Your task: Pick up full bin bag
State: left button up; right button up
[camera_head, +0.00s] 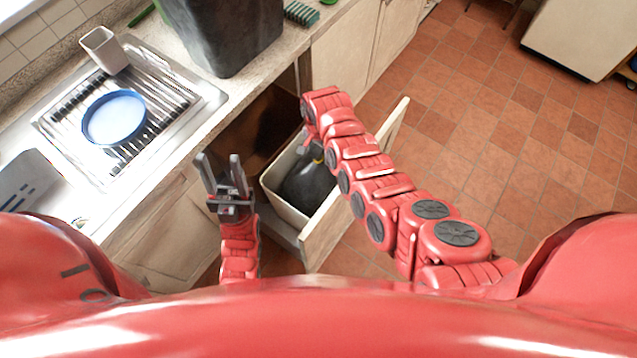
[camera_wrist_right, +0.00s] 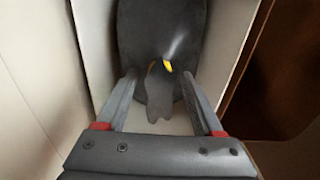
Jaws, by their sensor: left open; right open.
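A full black bin bag (camera_head: 308,186) sits in a white bin (camera_head: 287,207) inside a pulled-out cupboard drawer. In the right wrist view the bag (camera_wrist_right: 160,50) has a gathered top with a yellow tie (camera_wrist_right: 167,66). My right gripper (camera_wrist_right: 165,95) is open, with one finger on each side of the gathered neck; I cannot tell whether they touch it. My left gripper (camera_head: 222,172) is open and empty, to the left of the bin, near the counter edge.
The drawer front (camera_head: 345,200) stands to the right of the bin. On the counter are a drying rack (camera_head: 165,88) with a blue bowl (camera_head: 114,118), a utensil holder (camera_head: 104,50) and a large dark container (camera_head: 222,35). The tiled floor (camera_head: 500,130) at right is clear.

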grip_shut()
dwell(1.3)
